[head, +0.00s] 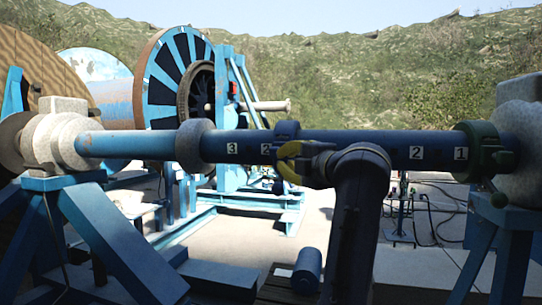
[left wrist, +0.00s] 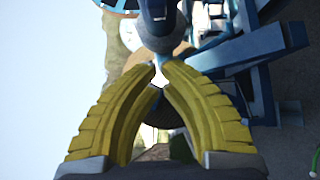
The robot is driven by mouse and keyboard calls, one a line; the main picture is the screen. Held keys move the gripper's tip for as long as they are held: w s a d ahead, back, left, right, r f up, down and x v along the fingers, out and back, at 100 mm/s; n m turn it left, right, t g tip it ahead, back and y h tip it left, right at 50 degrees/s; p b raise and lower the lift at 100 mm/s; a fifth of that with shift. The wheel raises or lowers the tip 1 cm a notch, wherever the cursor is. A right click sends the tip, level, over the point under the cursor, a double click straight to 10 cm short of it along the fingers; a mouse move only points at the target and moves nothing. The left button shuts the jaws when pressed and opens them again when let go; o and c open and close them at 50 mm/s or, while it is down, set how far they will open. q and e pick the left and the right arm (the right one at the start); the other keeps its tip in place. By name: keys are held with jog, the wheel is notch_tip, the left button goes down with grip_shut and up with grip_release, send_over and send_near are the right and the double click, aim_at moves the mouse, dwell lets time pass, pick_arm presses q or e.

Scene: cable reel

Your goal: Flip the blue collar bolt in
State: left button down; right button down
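A blue shaft (head: 355,140) marked with numbers runs across the head view. The blue collar (head: 287,130) sits around it near the middle. A small dark blue knob (head: 278,187), seemingly the collar's bolt, shows just below my gripper. My left gripper (head: 284,161), with yellow fingers, is in front of the collar and hides much of it. In the left wrist view its fingertips (left wrist: 161,66) are a little apart, with a narrow gap and nothing clearly held. A dark blue part (left wrist: 157,9) shows beyond them. I cannot tell whether the fingers touch the collar. My right gripper is out of view.
A grey collar (head: 195,145) sits left on the shaft and a green collar (head: 481,151) at its right end. Blue stands (head: 105,235) carry the shaft. Cable reels (head: 160,85) stand behind on the left. A blue cylinder (head: 307,270) stands low in front.

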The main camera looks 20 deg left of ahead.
aim_at(271, 154)
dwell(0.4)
pick_arm(q)
jog(key=shift+w+d+x, duration=0.3)
jog(key=shift+w+x, duration=0.1)
jog(key=shift+x, duration=1.75)
jog(key=shift+w+d+x, duration=0.25)
jog(key=shift+w+x, duration=0.1)
jog(key=shift+x, duration=1.8)
jog(key=shift+w+d+x, duration=0.3)
jog(key=shift+w+x, duration=0.1)
jog(key=shift+x, duration=1.75)
